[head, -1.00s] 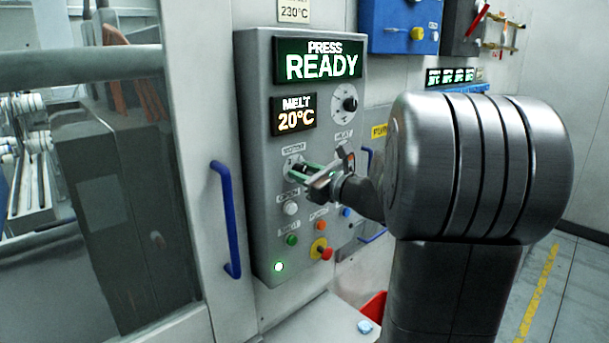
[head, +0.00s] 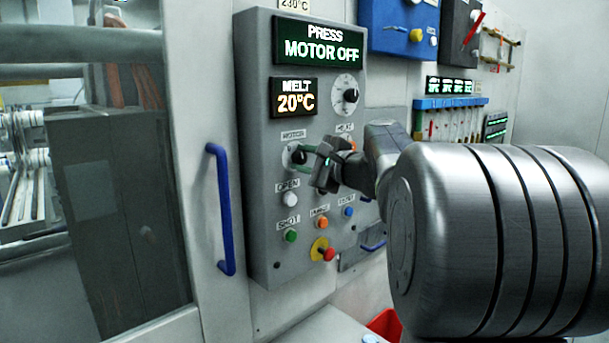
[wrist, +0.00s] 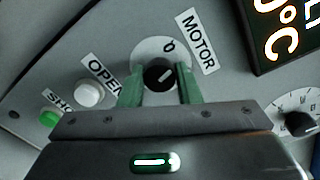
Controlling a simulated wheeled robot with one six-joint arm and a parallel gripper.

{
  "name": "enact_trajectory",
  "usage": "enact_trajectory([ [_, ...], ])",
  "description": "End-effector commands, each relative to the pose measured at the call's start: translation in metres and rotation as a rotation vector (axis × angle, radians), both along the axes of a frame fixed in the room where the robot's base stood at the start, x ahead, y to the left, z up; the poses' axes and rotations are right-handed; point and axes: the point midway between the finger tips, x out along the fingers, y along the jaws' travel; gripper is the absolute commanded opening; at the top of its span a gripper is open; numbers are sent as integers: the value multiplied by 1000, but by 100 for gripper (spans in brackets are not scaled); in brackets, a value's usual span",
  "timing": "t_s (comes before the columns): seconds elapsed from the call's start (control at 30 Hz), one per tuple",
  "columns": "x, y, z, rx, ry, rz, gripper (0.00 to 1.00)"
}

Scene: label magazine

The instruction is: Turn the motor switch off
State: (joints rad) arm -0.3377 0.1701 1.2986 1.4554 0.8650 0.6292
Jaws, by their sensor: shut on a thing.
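The motor switch (wrist: 160,74) is a black rotary knob on a pale round plate, beside the MOTOR label. It also shows in the head view (head: 297,155), partly covered by my gripper. My gripper (wrist: 160,90) has its two green fingers on either side of the knob, shut on it. The control panel (head: 258,120) is grey, and its upper display (head: 318,40) reads "PRESS MOTOR OFF". The knob's white mark points obliquely in the wrist view.
Close by are the white OPEN button (head: 290,199), the green SHOT button (head: 290,235) and a red emergency knob (head: 329,254) on yellow. A second dial (head: 347,95) sits above right. A blue door handle (head: 221,210) stands at the left.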

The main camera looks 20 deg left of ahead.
Motion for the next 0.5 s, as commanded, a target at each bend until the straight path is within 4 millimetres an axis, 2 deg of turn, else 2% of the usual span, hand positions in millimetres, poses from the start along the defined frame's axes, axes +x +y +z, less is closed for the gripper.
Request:
enact_trajectory([
  [0.03, 0, 0, -6, -16, -38, 1, 8],
  [0.5, 0, 1, -3, -114, -272, 2, 8],
])
